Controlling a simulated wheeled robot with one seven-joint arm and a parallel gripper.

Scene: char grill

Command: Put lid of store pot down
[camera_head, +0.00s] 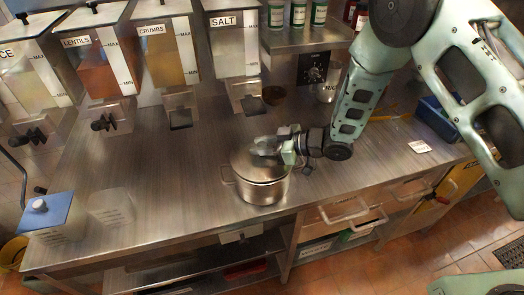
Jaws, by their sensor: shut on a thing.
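A steel store pot (262,190) stands on the metal counter (180,205), near its front edge and about mid-picture. Its metal lid (243,162) is at the top of the pot. I cannot tell whether it rests fully on the rim or is slightly above it. My gripper (284,150) reaches in from the right, over the pot, and is shut on the lid at its top. The fingertips and the lid's handle are small and partly hidden.
Dispensers of lentils (95,72), crumbs (165,55) and salt (235,50) line the back. A clear container (110,207) and a blue-lidded box (47,215) stand at left. A blue bin (438,118) is at right. The counter left of the pot is clear.

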